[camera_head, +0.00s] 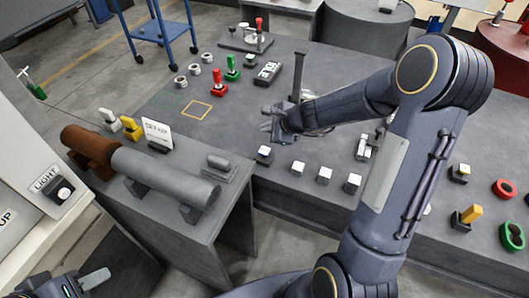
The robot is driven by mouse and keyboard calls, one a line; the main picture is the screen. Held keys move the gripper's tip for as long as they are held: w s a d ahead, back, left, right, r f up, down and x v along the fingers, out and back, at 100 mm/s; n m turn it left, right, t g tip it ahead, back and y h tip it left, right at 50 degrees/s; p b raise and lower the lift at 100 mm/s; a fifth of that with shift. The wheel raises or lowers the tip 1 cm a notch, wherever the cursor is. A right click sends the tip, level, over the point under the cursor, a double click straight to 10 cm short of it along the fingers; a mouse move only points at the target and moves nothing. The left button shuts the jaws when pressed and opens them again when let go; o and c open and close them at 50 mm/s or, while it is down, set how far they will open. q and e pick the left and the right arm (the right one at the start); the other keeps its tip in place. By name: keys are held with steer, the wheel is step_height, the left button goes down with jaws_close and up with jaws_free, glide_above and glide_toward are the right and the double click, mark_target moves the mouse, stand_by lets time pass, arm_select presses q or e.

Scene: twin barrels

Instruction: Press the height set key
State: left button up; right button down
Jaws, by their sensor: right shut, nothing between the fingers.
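Several small white-topped keys on dark bases stand along the front of the grey table: one at the left end (264,155), one beside it (298,168), one further right (324,175) and another (352,183). Their labels are not readable, so I cannot tell which is the height set key. My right gripper (268,125) is shut and empty, above the table just behind the leftmost key and apart from it. My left gripper (92,280) shows only partly at the bottom left corner, far from the keys; its opening cannot be made out.
A dark box with a display (267,73), red (217,89) and green (232,74) stamp-like handles and an upright post (298,78) stand behind my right gripper. A lower bench at left holds a grey cylinder (165,175). A LIGHT switch (63,193) is on the left panel.

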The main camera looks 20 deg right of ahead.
mark_target(267, 151)
step_height(267, 151, down, 7)
steer(key=b, duration=0.6)
stand_by(1.7)
steer(key=shift+f+b, duration=0.4)
steer(key=shift+b, duration=0.1)
steer(key=shift+f+b, duration=0.6)
stand_by(0.5)
steer(key=shift+r, duration=0.15)
steer(key=shift+r+p, duration=0.85)
steer(key=shift+p, duration=0.05)
steer(key=shift+r, duration=0.15)
step_height(267, 151, up, 5)
steer(key=p, duration=0.4)
steer(key=shift+p, duration=0.4)
